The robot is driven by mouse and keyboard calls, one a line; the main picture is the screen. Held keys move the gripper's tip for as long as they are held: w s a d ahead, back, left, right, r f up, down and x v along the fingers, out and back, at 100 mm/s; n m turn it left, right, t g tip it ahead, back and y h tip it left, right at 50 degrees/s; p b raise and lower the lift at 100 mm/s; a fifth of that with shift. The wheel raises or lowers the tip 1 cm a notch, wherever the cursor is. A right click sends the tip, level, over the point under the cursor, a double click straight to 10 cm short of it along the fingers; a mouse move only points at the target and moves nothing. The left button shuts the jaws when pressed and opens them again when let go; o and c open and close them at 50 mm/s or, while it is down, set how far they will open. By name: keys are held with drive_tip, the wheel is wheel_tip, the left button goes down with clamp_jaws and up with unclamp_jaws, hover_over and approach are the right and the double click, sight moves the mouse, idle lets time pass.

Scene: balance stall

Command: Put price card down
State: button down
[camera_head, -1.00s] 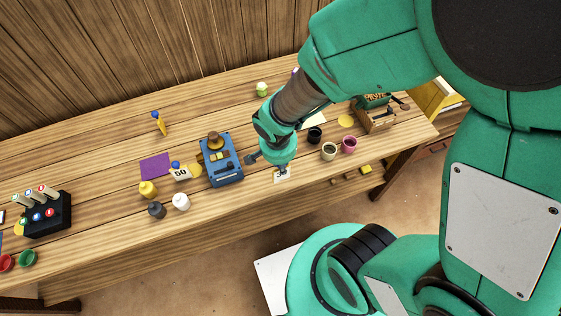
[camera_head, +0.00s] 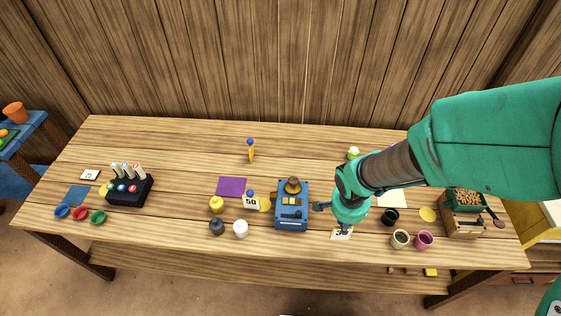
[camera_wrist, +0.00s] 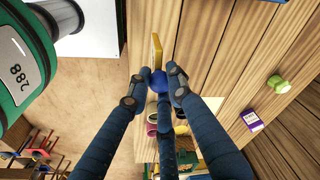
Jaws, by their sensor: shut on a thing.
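My gripper (camera_head: 345,226) is over the front part of the wooden table, right of the blue scale-like device. It is shut on a price card (camera_head: 342,235), whose pale face with dark figures shows just below the fingers. In the wrist view the fingers of my gripper (camera_wrist: 157,82) close around the card's blue ball knob (camera_wrist: 158,81). The card's thin yellow edge (camera_wrist: 157,50) stands beyond the knob. Whether the card's foot touches the table cannot be told. Another price card (camera_head: 250,202), marked 50, stands left of the blue device. My arm hides part of the table behind.
The blue device (camera_head: 291,212) is left of my gripper. Dark (camera_head: 390,216), grey (camera_head: 401,239) and pink (camera_head: 424,240) cups stand to the right, near a wooden box (camera_head: 462,223). A yellow item with a blue knob (camera_head: 251,153) is at the back. The table's back left is clear.

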drive_tip(key=w+a+r+p, duration=0.25)
drive_tip(key=w+a, duration=0.25)
drive_tip(key=w, duration=0.5)
drive_tip(key=w+a+r+p, duration=0.1)
drive_tip(key=w+a+r, duration=0.3)
drive_tip(key=w, duration=0.7)
drive_tip(key=w+a+f+p, duration=0.2)
drive_tip(key=w+a, duration=1.3)
drive_tip(key=w, duration=0.3)
drive_tip(key=shift+a+f+m+p, duration=0.2)
drive_tip(key=shift+a+m+p, duration=0.1)
drive_tip(key=shift+p, duration=0.1)
wheel_tip(320, 180, down, 6)
drive_tip(key=shift+f, duration=0.2)
drive_tip(key=shift+f, duration=1.8)
drive_tip(key=shift+f, duration=0.2)
